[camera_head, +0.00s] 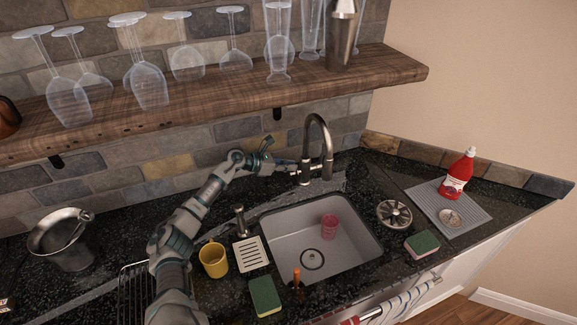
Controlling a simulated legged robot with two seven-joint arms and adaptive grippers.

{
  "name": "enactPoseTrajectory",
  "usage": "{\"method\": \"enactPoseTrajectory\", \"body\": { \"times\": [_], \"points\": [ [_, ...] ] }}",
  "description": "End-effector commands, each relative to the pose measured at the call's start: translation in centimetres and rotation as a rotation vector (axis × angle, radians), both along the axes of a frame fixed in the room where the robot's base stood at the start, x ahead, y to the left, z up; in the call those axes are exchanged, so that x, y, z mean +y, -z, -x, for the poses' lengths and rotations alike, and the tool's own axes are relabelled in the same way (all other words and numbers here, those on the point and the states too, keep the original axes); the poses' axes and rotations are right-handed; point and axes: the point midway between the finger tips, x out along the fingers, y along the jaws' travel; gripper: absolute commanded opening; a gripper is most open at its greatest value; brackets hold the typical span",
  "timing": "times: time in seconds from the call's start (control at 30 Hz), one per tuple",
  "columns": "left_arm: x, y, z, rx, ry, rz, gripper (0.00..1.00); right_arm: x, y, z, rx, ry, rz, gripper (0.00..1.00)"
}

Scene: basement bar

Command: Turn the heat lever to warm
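The metal faucet (326,150) stands behind the sink, with a tall curved spout. Its heat lever is small and sits low on the left side of the faucet; my gripper partly hides it, and I cannot tell its exact setting. My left arm reaches in from the lower left. My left gripper (280,154) is just left of the faucet's base, with its fingers spread apart, one raised and one lower toward the lever. I cannot tell whether a finger touches the lever. My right gripper is not in view.
The sink (290,225) holds a pink cup (329,227). Around it are a yellow mug (213,260), a soap dispenser (241,222), sponges (265,296) and a dark bottle (297,285). A wooden shelf (210,92) with glasses hangs above. A red bottle (457,175) stands right.

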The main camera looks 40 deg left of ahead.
Motion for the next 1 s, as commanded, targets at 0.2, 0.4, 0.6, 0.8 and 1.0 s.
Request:
{"method": "enactPoseTrajectory", "body": {
  "times": [0.2,0.4,0.6,0.8,1.0],
  "points": [
    [0.1,0.0,0.0,-0.001,0.0,0.002,0.0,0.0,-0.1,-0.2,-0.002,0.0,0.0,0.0],
    [0.1,0.1,0.1,-0.013,0.0,-0.02,0.0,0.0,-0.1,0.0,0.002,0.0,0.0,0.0],
    [-0.2,0.4,0.3,-0.056,0.0,-0.107,0.0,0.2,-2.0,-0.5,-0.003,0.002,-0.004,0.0],
    [-0.8,0.6,0.6,-0.123,-0.001,-0.239,0.0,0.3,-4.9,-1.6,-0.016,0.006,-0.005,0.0],
    [-1.3,0.8,0.9,-0.19,0.0,-0.369,0.0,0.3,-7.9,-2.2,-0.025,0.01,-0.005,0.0]
  ]
}}
